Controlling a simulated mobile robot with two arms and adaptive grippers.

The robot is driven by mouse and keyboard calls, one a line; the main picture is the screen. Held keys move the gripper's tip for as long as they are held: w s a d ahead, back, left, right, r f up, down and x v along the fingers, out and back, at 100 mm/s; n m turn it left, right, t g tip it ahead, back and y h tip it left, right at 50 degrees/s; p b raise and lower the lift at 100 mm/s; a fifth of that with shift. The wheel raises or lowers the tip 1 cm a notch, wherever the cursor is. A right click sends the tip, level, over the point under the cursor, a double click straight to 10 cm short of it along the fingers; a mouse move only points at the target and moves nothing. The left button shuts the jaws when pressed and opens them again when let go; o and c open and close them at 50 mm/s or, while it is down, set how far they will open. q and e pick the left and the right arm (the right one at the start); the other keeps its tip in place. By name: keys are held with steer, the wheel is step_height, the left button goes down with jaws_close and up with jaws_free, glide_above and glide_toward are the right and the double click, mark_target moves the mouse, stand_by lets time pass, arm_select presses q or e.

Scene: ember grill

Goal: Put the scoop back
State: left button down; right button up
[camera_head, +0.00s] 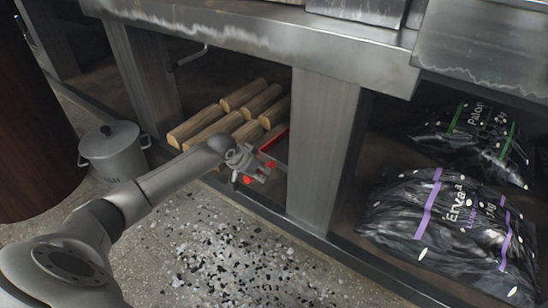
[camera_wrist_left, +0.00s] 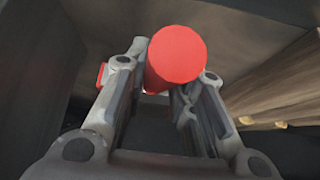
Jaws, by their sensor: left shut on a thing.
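My left gripper (camera_head: 262,167) is at the opening of the low bay under the steel counter, in front of the logs. It is shut on the scoop, whose red round handle end (camera_wrist_left: 176,59) shows large between the fingers in the left wrist view. In the head view a red strip (camera_head: 274,139) beside a grey surface shows just beyond the gripper, next to the counter's leg; it seems part of the scoop. The gripper and the leg hide much of the scoop, so I cannot tell whether it touches the bay floor. My right gripper is out of view.
Several logs (camera_head: 205,128) lie stacked in the bay. A steel leg (camera_head: 322,150) stands right of the gripper. A lidded grey pail (camera_head: 113,152) stands at left. Charcoal bags (camera_head: 440,225) fill the right bay. Black and white bits (camera_head: 235,260) litter the floor.

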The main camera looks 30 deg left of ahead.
arm_select(q)
steer(key=shift+w, duration=0.3)
steer(key=shift+f+b, duration=0.45)
steer(key=shift+b, duration=0.8)
steer(key=shift+p, duration=0.3)
steer(key=shift+f, duration=0.45)
